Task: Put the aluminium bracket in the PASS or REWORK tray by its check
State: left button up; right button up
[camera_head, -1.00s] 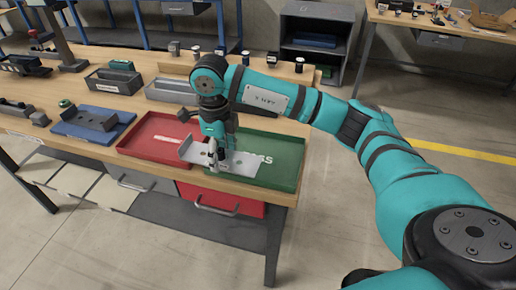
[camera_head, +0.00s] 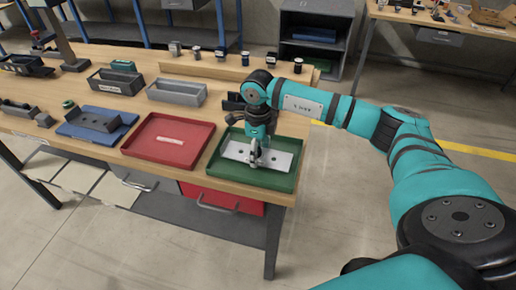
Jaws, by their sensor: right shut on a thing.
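The aluminium bracket (camera_head: 277,159) is a pale flat plate with holes, in or just above the green PASS tray (camera_head: 260,180) at the right of the bench. I cannot tell whether it touches the tray floor. My right gripper (camera_head: 255,163) points down and is shut on the bracket near its middle. The red tray (camera_head: 168,153), with a pale label, lies just left of the green one and is empty. The bracket hides the green tray's lettering. My left gripper is not in view.
A blue fixture (camera_head: 75,131) with a grey part on it stands left of the red tray. Grey bins (camera_head: 177,94) stand behind the trays. A black object (camera_head: 234,102) is behind the green tray. Floor right of the bench is free.

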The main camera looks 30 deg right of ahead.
jog(key=shift+s+f+b, duration=0.15)
jog(key=shift+f+b, duration=0.4)
jog(key=shift+b, duration=0.05)
jog(key=o, duration=1.3)
jog(key=shift+s+a, duration=0.1)
jog(key=o, duration=0.4)
jog(key=shift+w+f, duration=0.15)
jog(key=shift+w, duration=0.05)
jog(key=shift+c, duration=0.2)
